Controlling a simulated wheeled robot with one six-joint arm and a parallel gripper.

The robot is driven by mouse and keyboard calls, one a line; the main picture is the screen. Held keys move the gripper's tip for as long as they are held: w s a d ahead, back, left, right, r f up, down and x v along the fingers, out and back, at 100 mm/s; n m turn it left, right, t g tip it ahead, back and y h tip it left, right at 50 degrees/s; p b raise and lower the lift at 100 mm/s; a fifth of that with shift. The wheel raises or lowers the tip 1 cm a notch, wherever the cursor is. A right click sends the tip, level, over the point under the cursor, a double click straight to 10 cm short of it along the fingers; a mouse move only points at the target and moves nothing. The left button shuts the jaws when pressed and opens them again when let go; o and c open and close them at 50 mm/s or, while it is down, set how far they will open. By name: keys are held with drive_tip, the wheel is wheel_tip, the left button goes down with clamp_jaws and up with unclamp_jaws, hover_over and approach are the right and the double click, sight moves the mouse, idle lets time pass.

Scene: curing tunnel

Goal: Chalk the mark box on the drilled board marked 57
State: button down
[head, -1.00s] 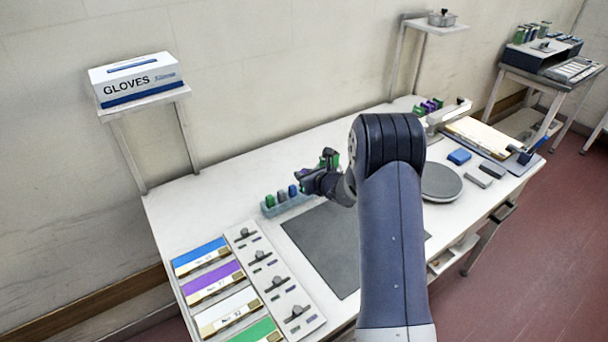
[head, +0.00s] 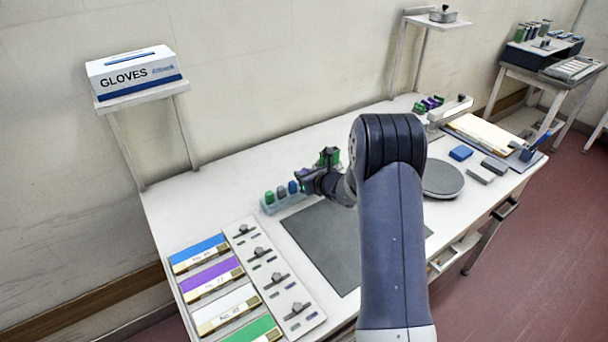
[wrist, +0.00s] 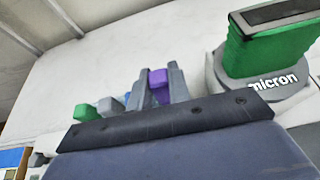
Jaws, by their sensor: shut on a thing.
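My gripper (head: 303,180) is at the right end of a pale blue chalk tray (head: 270,209). In the wrist view its two grey fingers (wrist: 160,88) are shut on a purple chalk (wrist: 158,84). Green (head: 270,197), grey (head: 281,193) and blue (head: 293,187) chalks stand in the tray. Several boards lie at the front left, with blue (head: 198,251), purple (head: 208,277), white (head: 226,309) and green (head: 256,331) faces. Their number labels are too small to read surely, so I cannot tell which is 57.
A panel with dark knobs (head: 270,280) lies beside the boards. A dark mat (head: 318,240) lies partly behind my arm. A green block on a grey base marked "micron" (wrist: 266,84) stands close right of my fingers. A round grey plate (head: 443,180) is at the right.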

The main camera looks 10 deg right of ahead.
drive_tip(key=shift+f+b, duration=0.3)
drive_tip(key=shift+f, duration=0.05)
drive_tip(key=c, duration=1.2)
unclamp_jaws()
drive_tip(key=shift+c, duration=0.2)
drive_tip(key=shift+r+p, duration=1.8)
drive_tip(key=shift+r, duration=1.75)
drive_tip(key=shift+f, duration=0.15)
drive_tip(key=shift+f+b, duration=1.8)
drive_tip(key=shift+f, duration=1.65)
